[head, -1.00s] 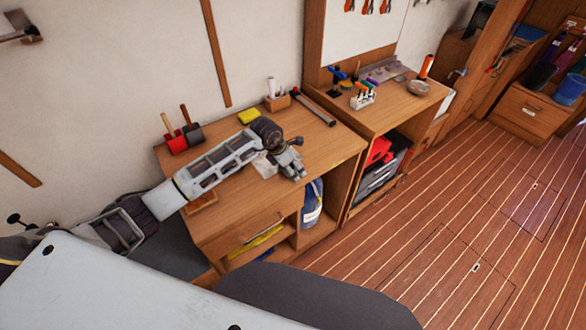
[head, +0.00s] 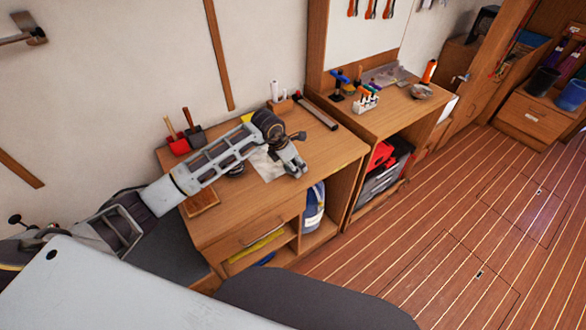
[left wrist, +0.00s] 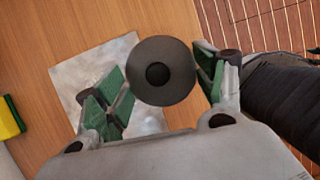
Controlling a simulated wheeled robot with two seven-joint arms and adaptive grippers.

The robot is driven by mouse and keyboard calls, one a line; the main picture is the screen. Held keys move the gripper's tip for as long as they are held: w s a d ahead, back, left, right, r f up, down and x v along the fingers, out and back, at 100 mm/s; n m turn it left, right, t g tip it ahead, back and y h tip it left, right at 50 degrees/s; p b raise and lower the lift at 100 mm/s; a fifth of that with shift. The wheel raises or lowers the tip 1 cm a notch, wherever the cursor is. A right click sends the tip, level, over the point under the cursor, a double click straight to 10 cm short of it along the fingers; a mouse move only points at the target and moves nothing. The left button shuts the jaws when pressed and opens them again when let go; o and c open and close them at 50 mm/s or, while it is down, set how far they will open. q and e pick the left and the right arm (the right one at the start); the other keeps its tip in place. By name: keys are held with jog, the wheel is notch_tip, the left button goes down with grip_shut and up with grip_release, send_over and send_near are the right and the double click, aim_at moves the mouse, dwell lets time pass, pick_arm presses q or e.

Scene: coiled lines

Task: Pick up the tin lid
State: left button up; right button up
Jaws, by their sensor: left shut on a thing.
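The tin lid (left wrist: 161,71) is a dark grey disc with a black round knob at its middle. In the left wrist view it sits between the green-padded fingers of my left gripper (left wrist: 168,88), which is shut on it. In the head view my left gripper (head: 291,162) is over the right part of the wooden desk, and I cannot make out the lid clearly there. A pale grey sheet (left wrist: 80,66) lies on the desk below the gripper; part of it also shows in the head view (head: 266,167). My right gripper is not in view.
A small dark round thing (head: 236,169) and a flat tan block (head: 201,202) are on the desk below my arm. Red and dark holders (head: 179,147) stand at the back left. A yellow sponge (left wrist: 11,117) lies near the sheet. A second bench (head: 395,95) stands to the right.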

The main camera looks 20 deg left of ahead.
aim_at(293, 162)
pick_arm(q)
notch_tip(293, 162, up, 6)
jog(key=shift+r+b, duration=0.2)
jog(key=shift+b, duration=0.3)
grip_shut()
jog(key=c, duration=1.1)
grip_release()
jog(key=shift+c, duration=0.2)
jog(key=o, duration=1.7)
jog(key=shift+r, duration=0.1)
jog(key=shift+v, duration=5.95)
